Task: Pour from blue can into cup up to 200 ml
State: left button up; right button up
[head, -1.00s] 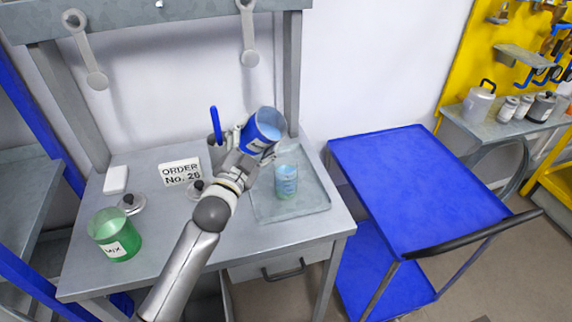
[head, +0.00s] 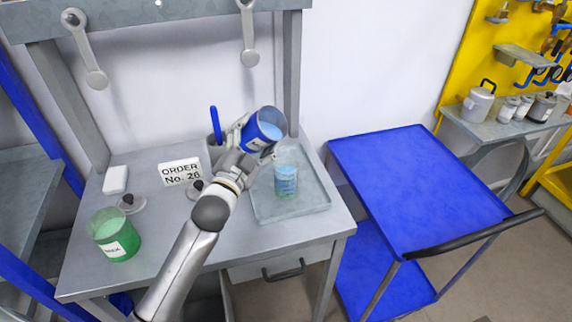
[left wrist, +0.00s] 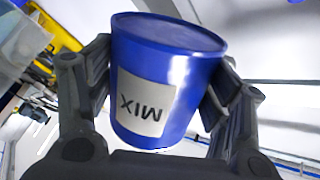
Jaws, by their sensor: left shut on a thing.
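The blue can (head: 261,133) is held tilted above and slightly left of the cup, its open mouth showing light blue liquid. My left gripper (head: 252,138) is shut around it; in the left wrist view the can (left wrist: 165,70) sits between both fingers with its MIX label inverted. The clear cup (head: 286,181) stands upright on the grey tray (head: 262,211) and holds bluish liquid. Its level against the markings is too small to read, and I cannot make out a stream. My right gripper is not in view.
A green can (head: 117,245) stands at the bench's front left. Two lids (head: 131,204), a white block (head: 116,179), an order sign (head: 181,172) and a holder with a blue pen (head: 215,125) are on the bench. A blue cart (head: 420,185) stands to the right, its top empty.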

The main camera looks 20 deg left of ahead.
pick_arm(q)
jog(key=shift+f+m+h+b, duration=0.15)
jog(key=shift+m+h+b, duration=0.25)
jog(key=shift+m+b, duration=0.55)
dwell(1.6)
